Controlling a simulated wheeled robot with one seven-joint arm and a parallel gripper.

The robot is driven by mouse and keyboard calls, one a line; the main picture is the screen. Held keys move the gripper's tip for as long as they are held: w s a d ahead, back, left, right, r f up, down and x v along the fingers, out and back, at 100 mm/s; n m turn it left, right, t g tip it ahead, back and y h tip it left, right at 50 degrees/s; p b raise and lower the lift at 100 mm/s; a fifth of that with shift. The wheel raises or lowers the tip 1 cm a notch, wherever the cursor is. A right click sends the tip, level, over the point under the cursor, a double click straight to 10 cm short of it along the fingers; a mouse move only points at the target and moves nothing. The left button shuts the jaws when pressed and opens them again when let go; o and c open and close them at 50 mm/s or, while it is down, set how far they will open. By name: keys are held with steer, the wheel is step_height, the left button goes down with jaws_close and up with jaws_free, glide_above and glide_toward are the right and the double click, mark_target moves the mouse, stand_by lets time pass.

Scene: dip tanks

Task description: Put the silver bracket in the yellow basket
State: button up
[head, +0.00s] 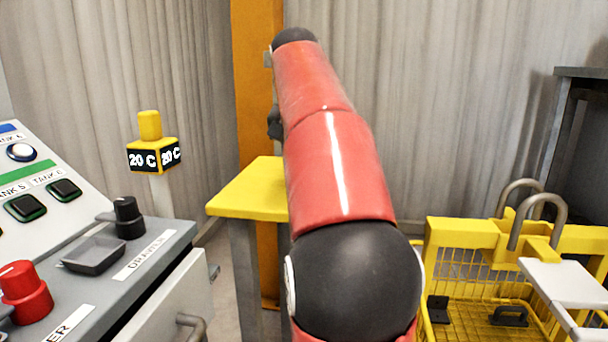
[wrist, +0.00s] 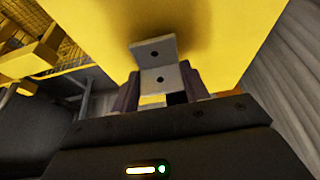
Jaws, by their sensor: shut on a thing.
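The silver bracket (wrist: 155,55) is an L-shaped metal piece with two holes, seen in the wrist view. My gripper (wrist: 158,90) is shut on it, with a dark finger on each side. Behind the bracket is the yellow top of a stand (wrist: 215,40). I cannot tell whether the bracket touches it. In the head view, my red arm hides the gripper and bracket. The yellow basket (head: 450,232) is at the right, with wire mesh walls and grey hooks above. Some yellow mesh also shows at the upper left of the wrist view.
Dark brackets (head: 510,315) lie inside the basket. A light grey plate (head: 566,285) overlaps its right side. The yellow-topped stand (head: 245,190) is left of my arm. A control console with a drawer (head: 165,318) and a yellow 20 C post (head: 152,155) stand farther left.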

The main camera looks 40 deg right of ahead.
steer(key=shift+f, duration=0.7)
steer(key=shift+f, duration=0.2)
steer(key=o, duration=1)
